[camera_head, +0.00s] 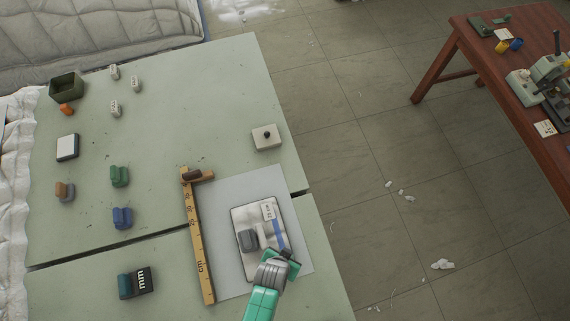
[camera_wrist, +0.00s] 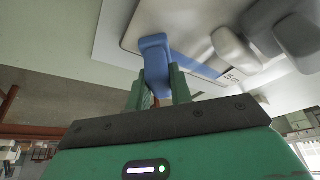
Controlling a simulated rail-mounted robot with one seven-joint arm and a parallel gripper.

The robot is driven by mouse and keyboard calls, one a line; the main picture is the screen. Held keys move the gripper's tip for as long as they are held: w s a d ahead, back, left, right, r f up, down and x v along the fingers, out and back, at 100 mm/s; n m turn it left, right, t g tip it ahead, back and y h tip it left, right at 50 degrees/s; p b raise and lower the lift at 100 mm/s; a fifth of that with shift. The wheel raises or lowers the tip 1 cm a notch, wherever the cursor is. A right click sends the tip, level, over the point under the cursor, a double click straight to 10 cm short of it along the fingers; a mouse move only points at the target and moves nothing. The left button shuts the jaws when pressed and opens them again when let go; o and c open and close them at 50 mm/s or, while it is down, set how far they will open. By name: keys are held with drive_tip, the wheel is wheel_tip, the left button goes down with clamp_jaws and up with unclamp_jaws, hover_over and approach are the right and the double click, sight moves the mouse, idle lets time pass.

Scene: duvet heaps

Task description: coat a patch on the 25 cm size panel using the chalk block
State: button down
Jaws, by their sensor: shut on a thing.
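My gripper (camera_head: 284,258) is over the panel's lower right corner. In the wrist view my gripper (camera_wrist: 157,88) is shut on a blue block (camera_wrist: 155,55), seemingly the chalk block. The block's far end is at the panel near the stripe; I cannot tell whether it touches. The head view hides the block behind my gripper.
A grey block (camera_head: 248,239) and a small label (camera_head: 268,209) are on the panel. The yellow ruler (camera_head: 199,245) lies left of the sheet (camera_head: 225,194). A knobbed pale block (camera_head: 266,138) is behind. Coloured blocks stand left. A seam (camera_head: 110,244) crosses the table.

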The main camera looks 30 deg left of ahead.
wheel_tip(320, 180, up, 3)
drive_tip(key=shift+s+d+f+p, duration=0.1)
drive_tip(key=shift+p, duration=0.8)
wheel_tip(320, 180, up, 5)
drive_tip(key=p, duration=0.5)
drive_tip(key=shift+r, duration=0.2)
